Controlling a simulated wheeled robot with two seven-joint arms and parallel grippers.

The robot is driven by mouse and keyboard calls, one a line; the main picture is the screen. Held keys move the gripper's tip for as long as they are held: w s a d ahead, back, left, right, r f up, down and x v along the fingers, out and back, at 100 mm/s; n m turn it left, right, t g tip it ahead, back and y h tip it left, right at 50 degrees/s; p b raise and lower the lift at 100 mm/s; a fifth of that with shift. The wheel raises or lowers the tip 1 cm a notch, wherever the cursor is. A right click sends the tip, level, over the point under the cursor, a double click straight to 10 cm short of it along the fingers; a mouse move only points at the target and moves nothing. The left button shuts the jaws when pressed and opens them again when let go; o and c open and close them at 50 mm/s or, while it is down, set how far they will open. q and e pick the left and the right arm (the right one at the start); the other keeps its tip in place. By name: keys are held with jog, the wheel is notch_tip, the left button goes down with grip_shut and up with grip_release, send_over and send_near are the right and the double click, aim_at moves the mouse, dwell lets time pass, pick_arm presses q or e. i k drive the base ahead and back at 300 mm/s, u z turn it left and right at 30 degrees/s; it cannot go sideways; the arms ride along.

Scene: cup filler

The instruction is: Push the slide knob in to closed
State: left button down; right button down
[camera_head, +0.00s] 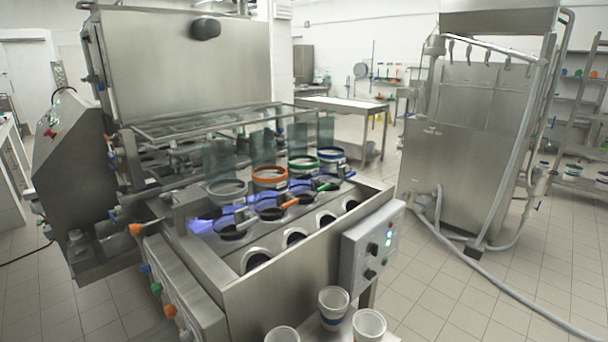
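The cup filler (290,270) is a large steel machine in the left and middle of the head view. An orange knob (136,229) sticks out at its left side on a short rod. Below it, a blue knob (146,269), a green knob (156,288) and another orange knob (170,310) stick out along the left side panel. I cannot tell which of these is the slide knob, or how far any slide is pulled out. Neither of my grippers is in view.
A control box (371,246) with black knobs and lights juts from the machine's front right corner. White cups (333,302) stand at the bottom, in front of the machine. A hose (510,305) lies on the floor at right. Tiled floor is open at lower left.

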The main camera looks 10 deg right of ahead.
aim_at(135, 229)
jog(key=u, duration=0.8)
